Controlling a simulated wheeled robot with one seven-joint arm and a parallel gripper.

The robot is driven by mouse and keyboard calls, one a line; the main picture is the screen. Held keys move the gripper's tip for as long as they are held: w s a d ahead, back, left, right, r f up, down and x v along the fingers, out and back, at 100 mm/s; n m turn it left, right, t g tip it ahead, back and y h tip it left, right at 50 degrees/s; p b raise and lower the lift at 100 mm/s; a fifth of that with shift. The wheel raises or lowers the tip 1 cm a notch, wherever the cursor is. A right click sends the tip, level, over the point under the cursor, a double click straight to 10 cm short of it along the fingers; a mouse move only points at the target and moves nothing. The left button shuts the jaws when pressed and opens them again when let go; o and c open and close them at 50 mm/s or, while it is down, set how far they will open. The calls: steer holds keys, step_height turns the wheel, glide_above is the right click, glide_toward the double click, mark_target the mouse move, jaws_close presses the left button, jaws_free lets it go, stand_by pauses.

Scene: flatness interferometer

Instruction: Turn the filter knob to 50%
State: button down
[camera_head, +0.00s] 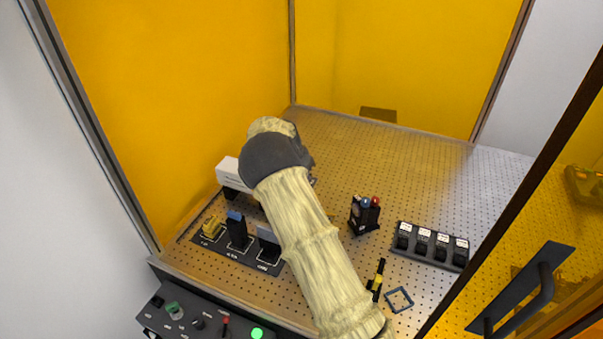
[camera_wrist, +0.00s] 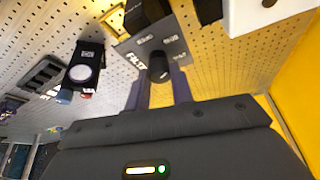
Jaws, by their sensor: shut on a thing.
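The filter knob (camera_wrist: 159,68) is a small black cylinder with a pale mark on its rim, standing on a grey plate (camera_wrist: 180,38) in the wrist view. The plate carries white lettering that appears to read as a filter label, beside the knob, and small scale labels above it that are too blurred to read. My gripper (camera_wrist: 158,82) is shut on the knob, with one finger on each side. In the head view my pale arm covers the gripper and the knob.
In the head view, a slotted holder (camera_head: 232,252) with several parts sits left of my arm on the perforated table (camera_head: 410,160). A black stand with coloured knobs (camera_head: 364,214) and a row of black blocks (camera_head: 432,245) are to the right. A control box (camera_head: 190,322) is at front left. Yellow walls enclose the table.

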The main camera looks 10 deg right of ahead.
steer(key=shift+r, duration=0.1)
steer(key=c, duration=1.2)
jaws_free()
steer(key=b+v, duration=0.5)
steer(key=v, duration=1.2)
steer(key=shift+r, duration=0.15)
steer(key=shift+a, duration=0.1)
